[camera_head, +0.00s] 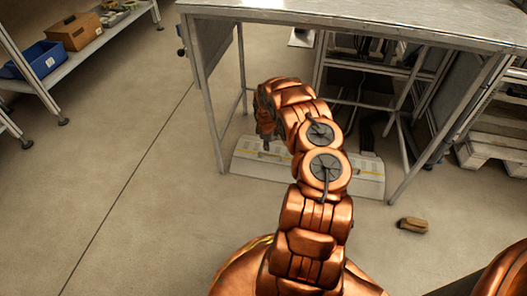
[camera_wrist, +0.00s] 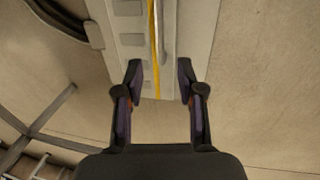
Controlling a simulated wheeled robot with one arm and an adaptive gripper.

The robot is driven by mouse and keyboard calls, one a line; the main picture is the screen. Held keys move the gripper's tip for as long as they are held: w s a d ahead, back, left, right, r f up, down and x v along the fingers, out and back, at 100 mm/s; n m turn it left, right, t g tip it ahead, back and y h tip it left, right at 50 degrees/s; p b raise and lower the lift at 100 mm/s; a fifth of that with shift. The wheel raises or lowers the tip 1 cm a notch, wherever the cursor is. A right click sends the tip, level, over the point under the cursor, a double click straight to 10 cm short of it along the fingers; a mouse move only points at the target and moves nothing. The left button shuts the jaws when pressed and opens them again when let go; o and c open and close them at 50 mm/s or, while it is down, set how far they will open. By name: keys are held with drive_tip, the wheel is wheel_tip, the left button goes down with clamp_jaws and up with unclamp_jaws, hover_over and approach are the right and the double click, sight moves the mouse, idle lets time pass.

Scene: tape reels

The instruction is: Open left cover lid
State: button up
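A long pale unit (camera_head: 370,186) lies on the floor under the metal table in the head view, partly hidden by my arm. A yellow strip runs along it. In the wrist view, its pale surface (camera_wrist: 180,30) shows at the top with the yellow strip (camera_wrist: 156,60) in the middle. I cannot make out a separate left cover lid. My gripper (camera_wrist: 159,80) is open, with its two dark fingers apart and nothing held. The fingertips appear on either side of the unit's near end; I cannot tell whether they touch it. In the head view my arm hides most of the gripper.
The metal table (camera_head: 380,22) stands above the unit, with legs on both sides. A small brown block (camera_head: 413,225) lies on the floor at right. A shelf at left holds a blue bin (camera_head: 40,60) and a brown box (camera_head: 73,32). The left floor is clear.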

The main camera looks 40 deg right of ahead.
sight(268, 153)
drive_tip(key=shift+w+d+f+b, duration=0.2)
drive_tip(key=shift+f+b, duration=0.35)
drive_tip(key=shift+f, duration=0.75)
drive_tip(key=shift+w+d+f+b, duration=0.15)
drive_tip(key=shift+f+b, duration=0.35)
drive_tip(key=shift+f, duration=0.8)
drive_tip(key=shift+w+d+f+b, duration=0.2)
drive_tip(key=shift+f+b, duration=0.35)
drive_tip(key=shift+f, duration=0.75)
clamp_jaws()
